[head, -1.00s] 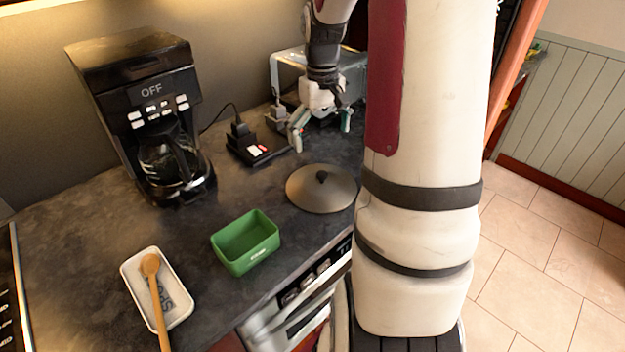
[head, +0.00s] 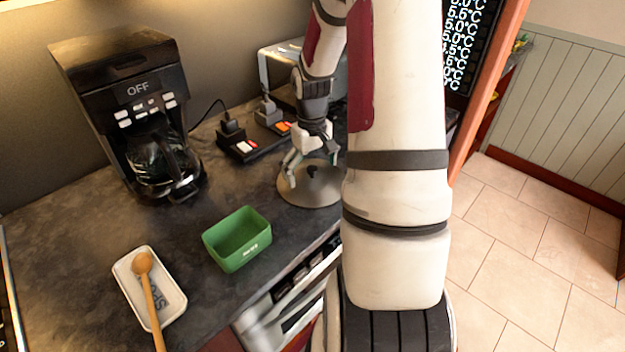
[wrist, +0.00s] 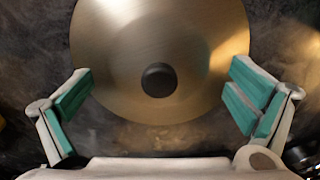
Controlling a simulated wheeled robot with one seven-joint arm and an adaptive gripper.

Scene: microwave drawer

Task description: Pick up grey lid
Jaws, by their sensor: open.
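The grey lid (head: 300,190) is a round metal disc with a dark knob, lying on the dark counter beside my arm in the head view. In the wrist view the lid (wrist: 160,35) fills the upper middle, and its black knob (wrist: 159,79) sits between my fingers. My gripper (head: 312,180) is open and over the lid, its teal-padded fingers spread wide on either side of the knob. The gripper also shows in the wrist view (wrist: 158,98). The fingers hold nothing. The exact height of the fingertips over the lid is hard to tell.
A green container (head: 238,240) stands left of the lid. A white tray (head: 150,290) with a wooden spoon (head: 148,285) lies further left. A black coffee maker (head: 135,110) and a small black device (head: 240,142) stand behind. A toaster (head: 285,65) is at the back.

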